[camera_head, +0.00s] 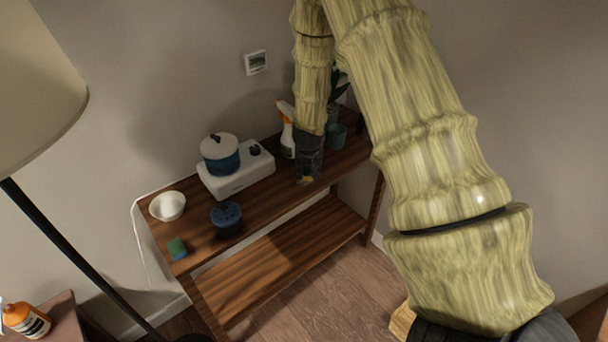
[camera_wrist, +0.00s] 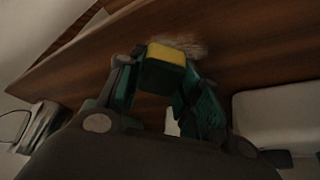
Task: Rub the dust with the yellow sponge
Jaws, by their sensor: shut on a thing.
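My gripper (camera_head: 307,168) is low over the right part of the wooden shelf top. In the wrist view its fingers (camera_wrist: 163,80) are shut on the yellow sponge (camera_wrist: 167,54). Only a small yellow bit of the sponge (camera_head: 306,180) shows in the head view. The dust (camera_wrist: 190,46) is a pale, fuzzy patch on the wood, right at the far edge of the sponge. The sponge hides part of it, and I cannot tell whether they touch. The dust cannot be made out in the head view.
On the wooden shelf (camera_head: 258,208), a white hot plate (camera_head: 240,178) with a blue pot (camera_head: 220,155) stands left of my gripper. A spray bottle (camera_head: 287,135) and potted plant (camera_head: 337,133) are close behind. A bowl (camera_head: 168,206), blue lidded pot (camera_head: 227,216) and green-blue sponge (camera_head: 177,248) are farther left.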

